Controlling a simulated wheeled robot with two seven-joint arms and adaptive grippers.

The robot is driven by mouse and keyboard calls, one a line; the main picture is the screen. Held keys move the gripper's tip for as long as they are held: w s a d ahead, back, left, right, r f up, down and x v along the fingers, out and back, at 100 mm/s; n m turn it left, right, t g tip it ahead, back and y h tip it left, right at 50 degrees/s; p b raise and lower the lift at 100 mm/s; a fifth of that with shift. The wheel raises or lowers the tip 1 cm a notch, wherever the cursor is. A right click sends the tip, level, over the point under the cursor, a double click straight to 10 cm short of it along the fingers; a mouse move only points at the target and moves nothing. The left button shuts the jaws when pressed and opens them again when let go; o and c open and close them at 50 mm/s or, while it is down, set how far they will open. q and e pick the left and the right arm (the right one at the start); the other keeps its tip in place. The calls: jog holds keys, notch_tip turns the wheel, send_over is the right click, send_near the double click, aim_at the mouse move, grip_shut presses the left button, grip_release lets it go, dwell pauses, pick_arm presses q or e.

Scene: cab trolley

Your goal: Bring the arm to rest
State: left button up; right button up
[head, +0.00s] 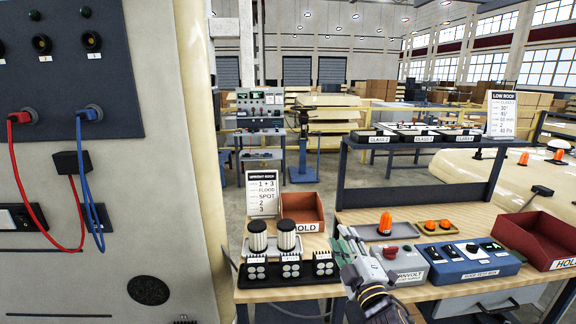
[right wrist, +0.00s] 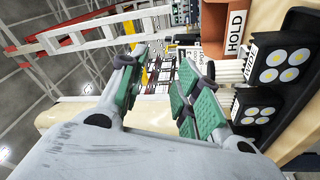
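My right gripper (head: 345,238) is in the lower middle of the head view, its arm coming up from the bottom edge. My left gripper shows in neither view.
Left of the gripper are black lamp units (head: 291,272), two ribbed cylinders (head: 258,236) and a brown HOLD bin (head: 302,210). Right are a blue test box (head: 466,262) and a red HOLD bin (head: 545,240). A shelf (head: 420,143) rises behind. A cabled panel (head: 70,70) fills the left.

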jog(key=s+d+f+m+g+h, duration=0.2)
jog(key=s+d+f+m+g, duration=0.15)
jog(key=f, duration=0.45)
jog(key=s+d+f+m+g+h, duration=0.25)
jog(key=s+f+m+g, duration=0.2)
jog(key=f, duration=0.45)
jog(key=s+d+f+m+g, duration=0.1)
jog(key=s+f+m+g, duration=0.25)
jog(key=s+f, duration=0.4)
jog(key=s+d+f+m+g, duration=0.15)
jog(key=s+f+g, duration=0.35)
jog(key=s, duration=0.6)
notch_tip(320, 180, down, 32)
jog(key=s+d, duration=0.1)
jog(key=s, duration=0.1)
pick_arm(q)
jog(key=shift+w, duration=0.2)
pick_arm(e)
jog(key=s+d+f, duration=0.3)
jog(key=s+f, duration=0.7)
jog(key=s+d+f+g, duration=0.1)
jog(key=s+d+f, duration=0.3)
jog(key=s+f, duration=0.6)
jog(key=shift+s, duration=0.35)
